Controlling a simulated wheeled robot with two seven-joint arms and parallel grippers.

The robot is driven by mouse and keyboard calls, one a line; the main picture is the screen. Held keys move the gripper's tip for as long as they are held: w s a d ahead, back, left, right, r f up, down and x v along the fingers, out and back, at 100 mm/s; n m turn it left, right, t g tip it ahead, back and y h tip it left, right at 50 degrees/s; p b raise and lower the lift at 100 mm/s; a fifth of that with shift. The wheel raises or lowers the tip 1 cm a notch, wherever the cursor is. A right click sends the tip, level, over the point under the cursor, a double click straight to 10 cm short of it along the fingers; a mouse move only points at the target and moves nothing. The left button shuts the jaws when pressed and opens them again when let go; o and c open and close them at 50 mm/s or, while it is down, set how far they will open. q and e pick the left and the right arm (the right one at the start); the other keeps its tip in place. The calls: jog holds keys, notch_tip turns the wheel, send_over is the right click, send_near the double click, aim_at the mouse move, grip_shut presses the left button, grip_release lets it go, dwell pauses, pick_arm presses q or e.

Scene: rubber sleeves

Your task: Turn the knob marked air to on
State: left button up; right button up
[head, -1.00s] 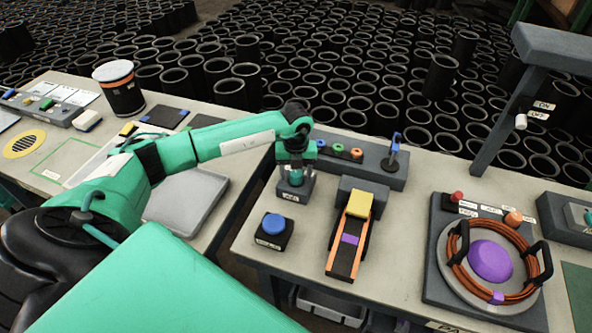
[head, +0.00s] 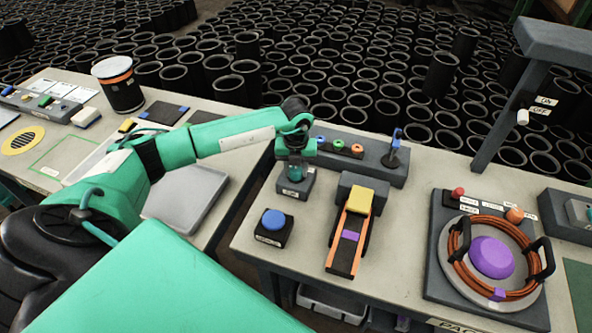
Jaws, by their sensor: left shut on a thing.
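My left gripper (head: 295,172) points down over a small dark grey box (head: 303,190) with a white label on its front, on the table left of centre. The gripper is shut on a teal knob (head: 294,174) on top of this box. The fingers and wrist hide much of the knob, so I cannot tell which way it is turned. The label is too small to read. My right gripper is not in view.
A blue button box (head: 273,220) stands in front. An orange-sided chute (head: 348,235) with a yellow block stands to the right. Behind is a grey rack (head: 375,165) with coloured rings. A round fixture with orange coil (head: 460,260) is at right. A grey tray (head: 185,200) lies left.

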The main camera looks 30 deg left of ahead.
pick_arm(q)
jog(key=m+b, duration=0.3)
jog(key=shift+f, duration=0.15)
jog(key=m+b, duration=0.2)
jog(key=m, duration=0.1)
jog(key=shift+w, duration=0.1)
jog(key=shift+m+b, duration=0.7)
jog(key=shift+m, duration=0.2)
jog(key=shift+m+b, duration=0.85)
jog(key=shift+m, duration=0.35)
jog(key=shift+r+m+b, duration=0.25)
jog(key=shift+m+b, duration=0.05)
jog(key=shift+m, duration=0.1)
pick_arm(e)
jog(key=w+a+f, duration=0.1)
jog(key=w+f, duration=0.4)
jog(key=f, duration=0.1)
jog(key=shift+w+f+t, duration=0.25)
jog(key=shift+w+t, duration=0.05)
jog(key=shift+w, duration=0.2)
pick_arm(q)
jog(key=o, duration=1)
